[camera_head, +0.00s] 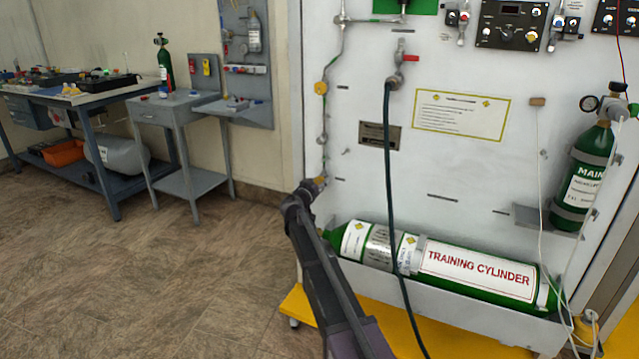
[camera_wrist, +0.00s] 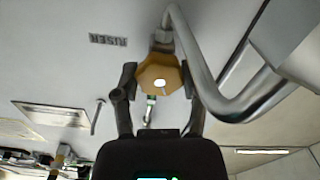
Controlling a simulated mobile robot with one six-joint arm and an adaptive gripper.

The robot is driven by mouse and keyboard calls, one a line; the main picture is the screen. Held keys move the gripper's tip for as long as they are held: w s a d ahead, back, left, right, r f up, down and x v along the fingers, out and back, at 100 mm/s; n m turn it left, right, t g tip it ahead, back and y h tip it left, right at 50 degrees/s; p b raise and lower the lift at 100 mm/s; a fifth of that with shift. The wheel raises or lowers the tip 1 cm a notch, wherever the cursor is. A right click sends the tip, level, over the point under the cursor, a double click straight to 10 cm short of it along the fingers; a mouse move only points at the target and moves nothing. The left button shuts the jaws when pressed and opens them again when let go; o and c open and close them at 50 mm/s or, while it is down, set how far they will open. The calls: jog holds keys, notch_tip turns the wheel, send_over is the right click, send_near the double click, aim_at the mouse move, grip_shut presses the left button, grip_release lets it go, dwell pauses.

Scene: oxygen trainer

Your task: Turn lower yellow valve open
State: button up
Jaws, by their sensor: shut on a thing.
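The lower yellow valve (camera_head: 321,180) sits at the bottom of the metal pipe on the left side of the white panel. In the wrist view its faceted yellow knob (camera_wrist: 160,72) shows close up, with a pale centre. My gripper (camera_head: 311,186) reaches up to it from below. In the wrist view, one finger is on each side of the knob, and the gripper is shut on it. In the head view, my gripper partly hides the valve. The upper yellow valve (camera_head: 320,88) is higher on the same pipe, clear of my gripper.
A curved metal pipe (camera_wrist: 205,75) runs close beside the knob and right finger. A dark green hose (camera_head: 388,170) hangs to the right. The green training cylinder (camera_head: 480,272) lies low on the panel's shelf. Open floor (camera_head: 170,270) lies to the left.

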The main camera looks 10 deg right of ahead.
jog(key=shift+n, duration=0.4)
jog(key=o, duration=1.1)
jog(key=shift+o, duration=0.2)
jog(key=shift+s, duration=0.1)
jog(key=v, duration=1.1)
jog(key=shift+s+a, duration=0.25)
jog(key=shift+s, duration=0.05)
